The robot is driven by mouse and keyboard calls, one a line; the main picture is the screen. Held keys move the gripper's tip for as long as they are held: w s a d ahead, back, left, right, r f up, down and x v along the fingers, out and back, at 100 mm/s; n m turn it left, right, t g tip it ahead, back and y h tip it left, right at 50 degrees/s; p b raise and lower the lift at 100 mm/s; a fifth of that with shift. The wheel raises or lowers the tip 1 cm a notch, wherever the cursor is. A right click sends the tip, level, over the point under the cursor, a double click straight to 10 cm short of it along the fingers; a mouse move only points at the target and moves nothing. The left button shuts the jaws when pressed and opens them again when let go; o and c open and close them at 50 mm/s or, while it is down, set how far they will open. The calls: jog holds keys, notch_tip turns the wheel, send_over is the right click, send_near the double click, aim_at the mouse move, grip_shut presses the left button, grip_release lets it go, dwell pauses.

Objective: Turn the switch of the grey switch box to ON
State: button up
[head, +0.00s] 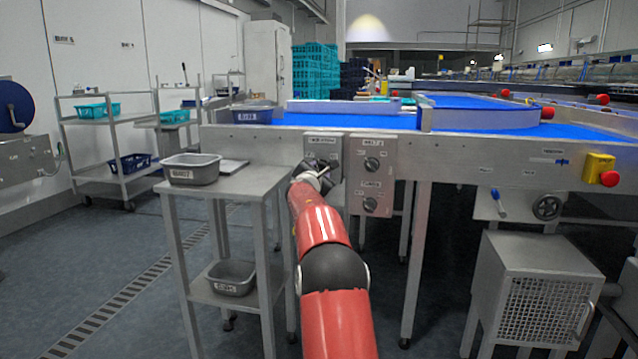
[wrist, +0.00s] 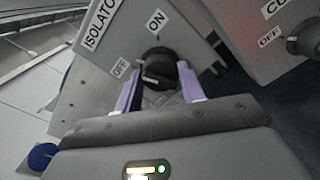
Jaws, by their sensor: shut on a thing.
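The grey switch box (wrist: 105,75) fills the upper left of the wrist view, with labels reading ISOLATOR, ON and OFF. Its black switch knob (wrist: 160,66) sits between the fingers of my gripper (wrist: 160,88), which is shut on it. A pale mark on the knob lies on its left side, towards the OFF label rather than the ON label above. In the head view the box (head: 323,143) is on the front of the conveyor frame, and my gripper (head: 318,176) is in front of it, hiding its knob.
A second panel with black knobs (head: 372,164) is just right of the box; part of it shows in the wrist view. A steel table (head: 245,183) with a grey tub (head: 192,170) stands to the left. A yellow box with a red button (head: 598,166) is far right.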

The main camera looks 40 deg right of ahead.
jog(key=shift+m+b, duration=2.55)
jog(key=shift+m, duration=3.95)
jog(key=o, duration=1)
jog(key=shift+a, duration=0.1)
